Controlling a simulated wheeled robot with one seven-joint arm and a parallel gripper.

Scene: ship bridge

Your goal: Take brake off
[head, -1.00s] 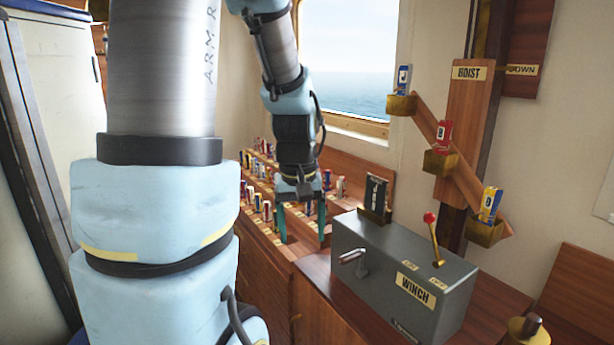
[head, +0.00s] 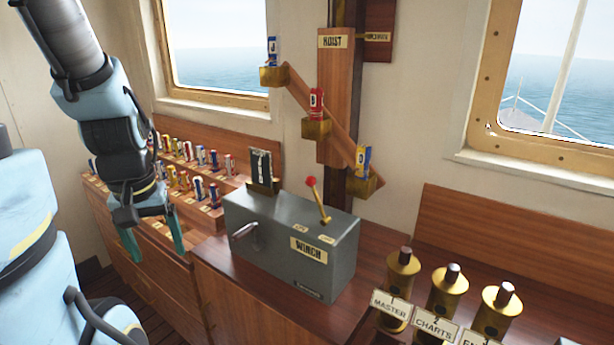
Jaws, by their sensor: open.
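The grey winch box (head: 285,245) stands on the wooden counter and carries a "WINCH" label. A brass lever with a red knob (head: 312,184) rises from its top between two small labels too small to read, leaning toward the left. A silver crank handle (head: 244,232) sticks out of the box's left face. My gripper (head: 156,256) hangs to the left of the box, pointing down, open and empty, with its teal fingers apart. It touches neither the lever nor the crank.
Behind the box is a "HOIST" board (head: 335,95) with a sloping arm bearing three brass cups. A dark card holder (head: 261,172) stands at the box's back left. Labelled brass posts (head: 447,290) stand at right.

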